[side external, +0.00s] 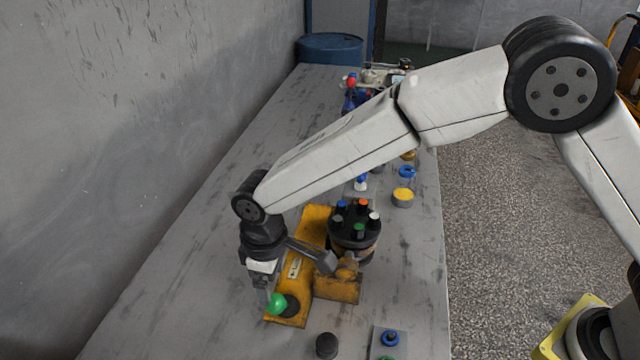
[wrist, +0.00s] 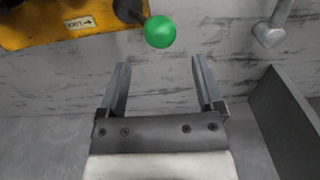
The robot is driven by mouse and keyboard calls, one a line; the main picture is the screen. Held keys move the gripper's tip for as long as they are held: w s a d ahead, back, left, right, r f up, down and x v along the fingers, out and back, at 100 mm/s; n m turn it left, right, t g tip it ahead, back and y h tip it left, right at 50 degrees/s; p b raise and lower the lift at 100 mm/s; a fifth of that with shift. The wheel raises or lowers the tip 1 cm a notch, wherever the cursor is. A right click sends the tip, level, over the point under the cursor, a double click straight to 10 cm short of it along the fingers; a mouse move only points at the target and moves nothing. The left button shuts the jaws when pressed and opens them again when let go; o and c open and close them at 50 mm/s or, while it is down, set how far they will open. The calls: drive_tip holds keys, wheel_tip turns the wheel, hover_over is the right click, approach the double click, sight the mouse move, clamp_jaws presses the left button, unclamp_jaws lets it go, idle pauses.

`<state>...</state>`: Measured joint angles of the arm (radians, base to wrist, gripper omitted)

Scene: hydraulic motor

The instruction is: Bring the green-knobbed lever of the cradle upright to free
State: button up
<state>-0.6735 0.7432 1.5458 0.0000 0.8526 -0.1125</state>
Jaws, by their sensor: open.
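The yellow cradle (side external: 311,243) lies on the bench, and part of it shows at the upper left of the wrist view (wrist: 60,28). Its green knob (side external: 277,303) sits at the near end, beside a dark round pivot (side external: 291,306). In the wrist view the green knob (wrist: 160,31) is on a short dark lever (wrist: 132,11) pointing sideways, not upright. My gripper (side external: 264,297) is open and empty, low beside the knob. In the wrist view the knob lies just beyond and between my fingertips (wrist: 159,62), with no visible contact.
A black motor body (side external: 352,238) with several coloured caps stands by the cradle. A dark cylinder (side external: 326,345) and a plate with a blue ring (side external: 390,339) are at the near edge. A grey rod with a rounded end (wrist: 268,36) shows in the wrist view. Bench left of the cradle is clear.

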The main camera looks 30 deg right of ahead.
sight(274, 298)
drive_tip(key=shift+f, duration=3.9)
drive_tip(key=c, duration=0.7)
